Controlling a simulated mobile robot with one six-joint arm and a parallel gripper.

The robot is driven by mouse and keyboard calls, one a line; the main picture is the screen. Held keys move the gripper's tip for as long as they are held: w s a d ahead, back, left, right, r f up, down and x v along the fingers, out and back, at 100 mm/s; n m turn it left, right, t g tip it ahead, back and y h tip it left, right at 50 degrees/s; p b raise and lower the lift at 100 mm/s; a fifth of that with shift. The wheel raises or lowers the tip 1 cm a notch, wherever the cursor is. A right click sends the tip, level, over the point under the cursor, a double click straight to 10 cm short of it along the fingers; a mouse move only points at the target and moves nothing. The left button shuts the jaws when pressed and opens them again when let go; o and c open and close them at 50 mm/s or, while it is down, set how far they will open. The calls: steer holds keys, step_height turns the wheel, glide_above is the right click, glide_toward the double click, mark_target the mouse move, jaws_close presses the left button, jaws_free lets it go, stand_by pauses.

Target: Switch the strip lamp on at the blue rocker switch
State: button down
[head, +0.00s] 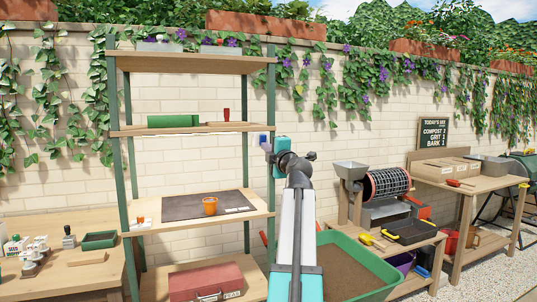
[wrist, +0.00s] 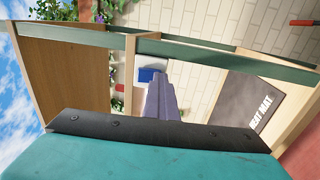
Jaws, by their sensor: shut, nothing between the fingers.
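The blue rocker switch (head: 263,139) is at the right front post of the shelf rack, near the middle shelf, in the head view. In the wrist view the blue rocker (wrist: 148,75) sits on a pale plate. My gripper (head: 267,148) is shut and empty, its tip close by the switch in the head view. In the wrist view my gripper's fingers (wrist: 156,82) overlap the lower right edge of the plate, beside the rocker. I cannot tell whether they touch it. I cannot make out the strip lamp in either view.
The rack's green post (wrist: 220,60) runs across close to my fingers. The middle shelf (head: 230,127) holds a green roll. A green-rimmed soil tray (head: 395,277) is at the right.

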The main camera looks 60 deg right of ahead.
steer(key=shift+w+d+r+t+h+b, duration=0.1)
steer(key=shift+w+r+t+h+b, duration=0.15)
steer(key=shift+b, duration=1.6)
steer(key=shift+w+d+t+h+b, duration=0.15)
steer(key=shift+t+b, duration=0.2)
steer(key=shift+b, duration=1.45)
steer(key=shift+s+a+r+b, duration=0.1)
steer(key=shift+a+b, duration=0.05)
steer(key=shift+b, duration=0.15)
steer(key=b+v, duration=0.2)
steer(key=v, duration=1.2)
steer(key=shift+s+f, duration=0.25)
steer(key=shift+f, duration=0.25)
steer(key=shift+w+a, duration=0.1)
